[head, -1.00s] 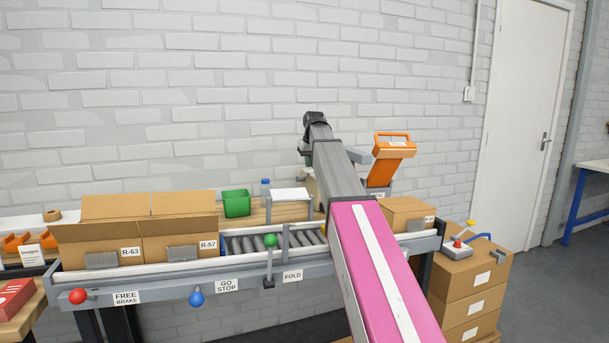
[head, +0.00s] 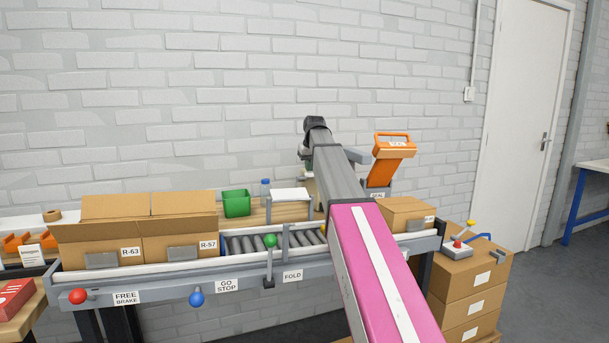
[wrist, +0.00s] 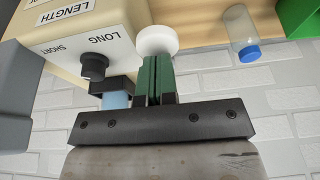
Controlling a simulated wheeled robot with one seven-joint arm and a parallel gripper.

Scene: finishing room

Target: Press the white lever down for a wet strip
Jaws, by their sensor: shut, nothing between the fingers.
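The white lever shows its round white knob (wrist: 157,40) in the wrist view, at the tips of my gripper's green fingers. My gripper (wrist: 158,62) is shut with its fingers together and nothing between them. The fingertips appear to overlap or touch the knob; the exact contact cannot be told. A cream dispenser (wrist: 75,35) labelled LENGTH, LONG and SHORT, with a black knob (wrist: 93,66), is beside the fingers. In the head view my arm hides the lever and most of the dispenser. No strip is visible.
A clear bottle with a blue cap (wrist: 248,52) and a green bin (head: 236,203) stand near the lever. An orange-handled sealing device (head: 390,160) is right of my arm. Open cartons (head: 135,235) sit on the conveyor at left; a closed carton (head: 402,213) is at right.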

